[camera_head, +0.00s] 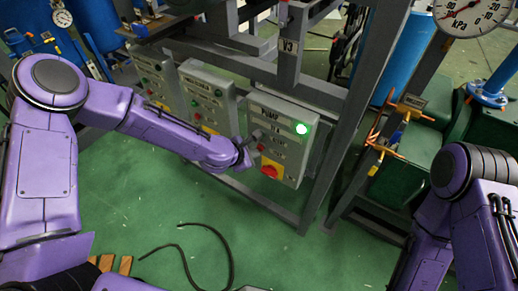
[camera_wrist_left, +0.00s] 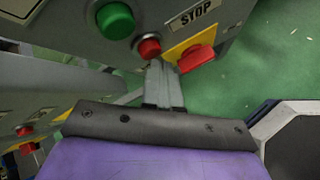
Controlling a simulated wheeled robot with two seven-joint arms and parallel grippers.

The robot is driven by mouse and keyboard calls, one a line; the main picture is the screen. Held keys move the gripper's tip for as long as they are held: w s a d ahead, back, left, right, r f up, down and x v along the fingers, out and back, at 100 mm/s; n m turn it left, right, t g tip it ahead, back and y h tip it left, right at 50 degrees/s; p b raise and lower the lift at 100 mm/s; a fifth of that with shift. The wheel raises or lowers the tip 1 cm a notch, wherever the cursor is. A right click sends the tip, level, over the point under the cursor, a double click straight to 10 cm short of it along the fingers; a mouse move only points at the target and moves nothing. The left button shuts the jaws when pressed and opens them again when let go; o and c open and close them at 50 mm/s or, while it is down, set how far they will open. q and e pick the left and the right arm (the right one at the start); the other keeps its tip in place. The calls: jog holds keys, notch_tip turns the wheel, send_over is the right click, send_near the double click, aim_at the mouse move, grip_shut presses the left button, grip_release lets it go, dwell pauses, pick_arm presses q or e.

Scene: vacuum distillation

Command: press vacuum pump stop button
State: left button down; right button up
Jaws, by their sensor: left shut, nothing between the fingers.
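The grey pump control box (camera_head: 292,150) stands on the metal frame, with a lit green lamp (camera_head: 301,128) and a red switch on a yellow plate (camera_head: 270,170). My left gripper (camera_head: 253,142) is at the left side of its front face, fingers shut and empty. In the left wrist view the shut fingertips (camera_wrist_left: 160,66) are just below the small red button (camera_wrist_left: 149,48), close to it; I cannot tell whether they touch. A larger green button (camera_wrist_left: 115,20) and a STOP label (camera_wrist_left: 194,12) are nearby. My right gripper is out of view.
Two similar control boxes (camera_head: 207,97) stand to the left of the pump box. A steel frame post (camera_head: 365,95) rises to its right. A pressure gauge (camera_head: 472,12) is at top right. A dark cable (camera_head: 220,235) lies on the open green floor.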

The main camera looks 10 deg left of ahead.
pick_arm(q)
jog(key=shift+w+d, duration=0.15)
jog(key=shift+w, duration=0.25)
dwell(0.3)
jog(key=shift+s+a, duration=0.35)
jog(key=shift+s, duration=0.55)
jog(key=s, duration=0.1)
jog(key=s+a, duration=0.1)
jog(key=s, duration=0.2)
jog(key=shift+s+a, duration=0.35)
